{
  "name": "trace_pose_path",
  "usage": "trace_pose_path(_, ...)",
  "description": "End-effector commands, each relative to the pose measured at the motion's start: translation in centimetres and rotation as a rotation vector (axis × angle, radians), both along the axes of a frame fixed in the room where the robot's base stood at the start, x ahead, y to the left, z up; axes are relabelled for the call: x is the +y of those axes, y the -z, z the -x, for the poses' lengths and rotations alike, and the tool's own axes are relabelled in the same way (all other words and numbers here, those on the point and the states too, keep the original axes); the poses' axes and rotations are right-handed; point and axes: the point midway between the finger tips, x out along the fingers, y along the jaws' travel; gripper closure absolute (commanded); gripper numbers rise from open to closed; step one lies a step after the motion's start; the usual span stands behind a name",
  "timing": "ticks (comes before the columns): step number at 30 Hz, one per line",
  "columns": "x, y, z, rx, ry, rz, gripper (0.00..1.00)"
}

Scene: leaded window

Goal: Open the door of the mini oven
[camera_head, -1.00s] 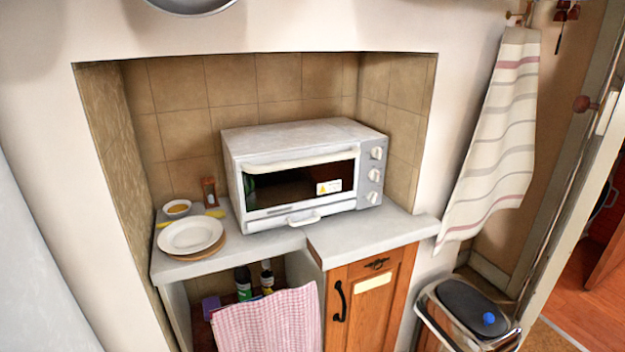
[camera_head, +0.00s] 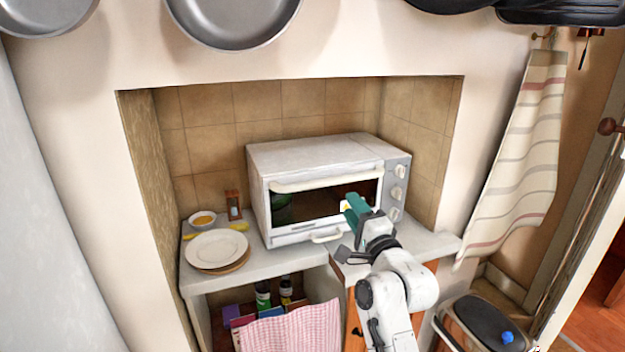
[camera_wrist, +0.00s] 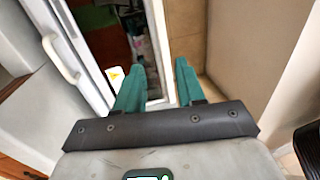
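The white mini oven (camera_head: 318,152) stands on a grey counter in a tiled niche. Its dark-glassed door (camera_head: 305,205) is upright and looks shut. A white bar handle (camera_head: 326,179) runs along the door's top edge. A smaller white handle (camera_head: 326,237) sticks out at the bottom front. My gripper (camera_head: 356,208) has teal fingers and is in front of the door's right part, partly hiding the glass and a sticker. In the wrist view my gripper (camera_wrist: 160,72) has its fingers apart with nothing between them. The bottom handle (camera_wrist: 60,60) shows there at left. I cannot tell its gap to the door.
Plates (camera_head: 216,249), a small bowl (camera_head: 202,219) and a sand timer (camera_head: 234,205) stand left of the oven. Pans (camera_head: 235,20) hang above. A striped towel (camera_head: 520,150) hangs at right above a bin (camera_head: 482,325). Niche walls flank the oven closely on the right.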

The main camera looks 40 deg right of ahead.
Motion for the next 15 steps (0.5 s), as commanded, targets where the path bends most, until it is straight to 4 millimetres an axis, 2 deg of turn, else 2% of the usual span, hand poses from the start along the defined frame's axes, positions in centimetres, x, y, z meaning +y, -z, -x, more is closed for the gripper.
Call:
trace_pose_path(5, -0.6, -0.7, -1.4, -0.019, 0.003, -0.014, 0.61)
trace_pose_path(15, -2.2, -2.0, -7.1, -0.016, 0.003, -0.011, 0.61)
